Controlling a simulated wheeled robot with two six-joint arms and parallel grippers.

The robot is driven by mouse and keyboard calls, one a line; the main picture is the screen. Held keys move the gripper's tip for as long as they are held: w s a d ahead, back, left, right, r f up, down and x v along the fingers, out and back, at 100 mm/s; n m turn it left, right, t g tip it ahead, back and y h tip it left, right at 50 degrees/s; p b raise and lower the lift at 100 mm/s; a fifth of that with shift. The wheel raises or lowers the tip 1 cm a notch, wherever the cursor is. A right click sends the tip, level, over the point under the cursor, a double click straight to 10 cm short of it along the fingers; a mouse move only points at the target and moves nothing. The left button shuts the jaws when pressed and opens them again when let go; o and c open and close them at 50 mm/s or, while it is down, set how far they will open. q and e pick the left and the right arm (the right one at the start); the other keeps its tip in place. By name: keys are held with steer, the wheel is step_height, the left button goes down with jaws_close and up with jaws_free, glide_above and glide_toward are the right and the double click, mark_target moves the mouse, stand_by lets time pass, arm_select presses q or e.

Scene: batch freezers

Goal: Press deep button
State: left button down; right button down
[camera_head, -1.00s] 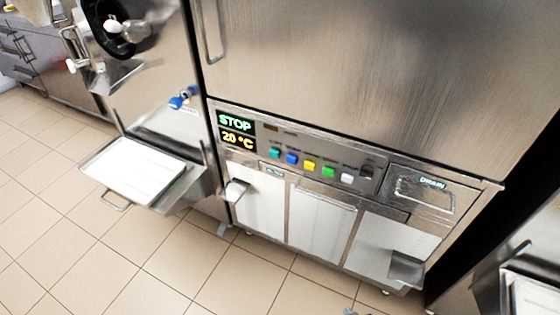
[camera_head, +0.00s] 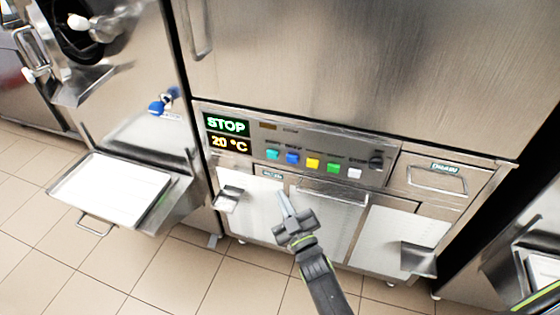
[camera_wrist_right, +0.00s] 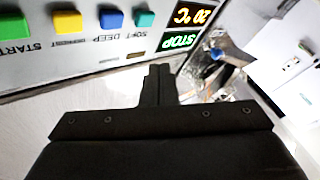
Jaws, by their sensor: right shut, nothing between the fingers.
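The deep button is the blue button (camera_head: 293,158) on the control panel of the batch freezer, between a teal button (camera_head: 273,154) and a yellow button (camera_head: 313,163). The blue button also shows in the right wrist view (camera_wrist_right: 111,18), where the upside-down label DEEP is beside it. My right gripper (camera_head: 283,198) is shut and empty, its fingers pointing up in front of the white lower panels, a little below the button row in the picture. In the wrist view its fingertips (camera_wrist_right: 158,70) are apart from the buttons. My left gripper is not in view.
The display (camera_head: 227,134) reads STOP and 20 °C. A small metal bracket (camera_head: 229,198) sticks out at the lower left, and a tray (camera_head: 79,205) stands farther left.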

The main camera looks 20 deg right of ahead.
mark_target(292, 159)
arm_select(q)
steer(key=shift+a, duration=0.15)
arm_select(e)
steer(key=shift+w+a+r, duration=0.15)
steer(key=shift+a+r, duration=0.15)
steer(key=shift+r, duration=0.45)
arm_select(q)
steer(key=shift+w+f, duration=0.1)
